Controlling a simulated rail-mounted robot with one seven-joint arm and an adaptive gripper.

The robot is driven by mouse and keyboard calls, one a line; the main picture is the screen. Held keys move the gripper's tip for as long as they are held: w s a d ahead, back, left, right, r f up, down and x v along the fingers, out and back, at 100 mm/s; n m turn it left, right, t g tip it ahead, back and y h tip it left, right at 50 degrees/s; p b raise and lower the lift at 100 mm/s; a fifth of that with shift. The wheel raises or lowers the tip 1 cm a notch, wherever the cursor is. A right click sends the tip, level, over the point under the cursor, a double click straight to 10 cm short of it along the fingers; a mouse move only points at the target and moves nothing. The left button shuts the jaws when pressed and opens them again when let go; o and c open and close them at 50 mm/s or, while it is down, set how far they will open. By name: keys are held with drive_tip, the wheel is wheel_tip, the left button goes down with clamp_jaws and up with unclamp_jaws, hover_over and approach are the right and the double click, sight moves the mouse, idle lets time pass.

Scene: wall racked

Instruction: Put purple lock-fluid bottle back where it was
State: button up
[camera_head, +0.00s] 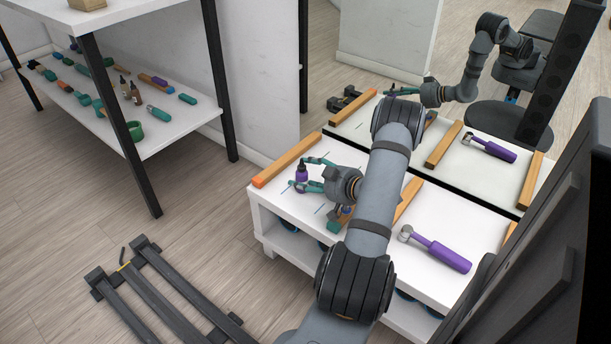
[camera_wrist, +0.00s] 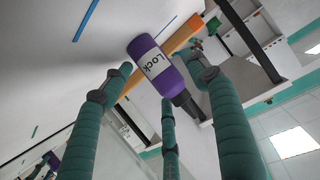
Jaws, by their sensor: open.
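The purple lock-fluid bottle (camera_head: 301,177) stands upright on the white tabletop (camera_head: 272,206), near its left end. It has a dark nozzle. In the wrist view the bottle (camera_wrist: 158,66) shows a white label reading "Lock". My gripper (camera_head: 299,173) is open, with its teal fingers reaching around the bottle from the right. In the wrist view the fingers (camera_wrist: 160,72) lie on both sides of the bottle, with a third finger below in the picture. I cannot tell whether any finger touches it.
A wooden bar with an orange end (camera_head: 287,160) lies behind the bottle. A purple-handled tool (camera_head: 436,249) lies right of my arm. Short blue marks (camera_head: 320,209) dot the tabletop. A mirror behind reflects the table and arm. A rack shelf (camera_head: 180,119) at left holds several small items.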

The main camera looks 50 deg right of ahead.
drive_tip(key=p+v, duration=0.3)
drive_tip(key=v, duration=0.8)
drive_tip(key=shift+s+p, duration=0.2)
drive_tip(key=shift+p, duration=0.1)
drive_tip(key=shift+w, duration=0.1)
